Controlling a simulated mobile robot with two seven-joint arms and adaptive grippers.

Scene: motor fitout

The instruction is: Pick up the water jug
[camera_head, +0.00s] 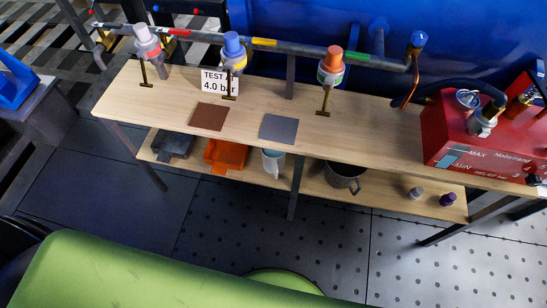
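A pale, light-blue vessel (273,163) stands upright on the lower shelf, below the middle of the bench; its top is partly under the bench edge. A grey metal vessel (343,178) stands on the same shelf to its right, also partly hidden by the bench top. I cannot tell for sure which of the two is the water jug. Neither of my grippers is in view.
The wooden bench top (170,98) overhangs the lower shelf (385,194). An orange tray (226,154) and a dark tray (173,143) lie left of the vessels. A bench leg (296,187) stands between the vessels. A red machine (470,140) sits at right.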

